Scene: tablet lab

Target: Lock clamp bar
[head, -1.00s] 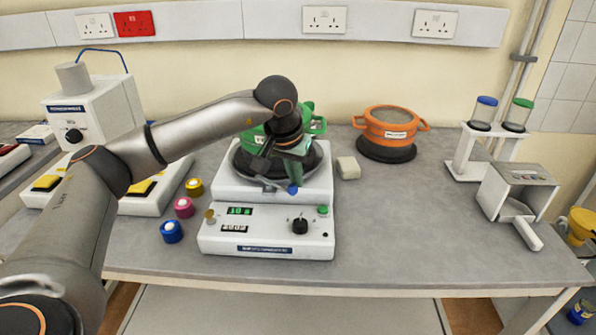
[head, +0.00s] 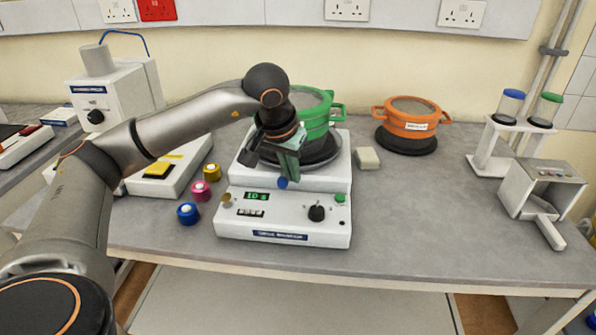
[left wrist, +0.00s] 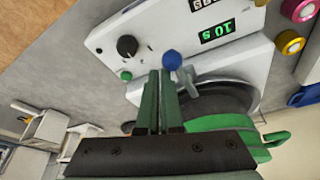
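A green sieve pot (head: 316,118) stands on the black round plate of a white shaker (head: 240,183), whose display reads 10 s. A grey clamp lever (left wrist: 188,82) with a blue ball knob (head: 283,183) lies at the plate's front edge; the knob also shows in the left wrist view (left wrist: 172,60). My left gripper (head: 288,165) points down beside the knob, in front of the green pot. In the left wrist view its green fingers (left wrist: 159,85) are close together with no object visible between them, their tips right by the knob and lever. Whether they touch is unclear. My right gripper is not in view.
An orange pot (head: 408,122) stands on a black disc to the right, with a pale block (head: 367,158) before it. Yellow, pink and blue (head: 188,213) small pots stand left of the shaker. A capped-tube rack (head: 495,145) is at the right.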

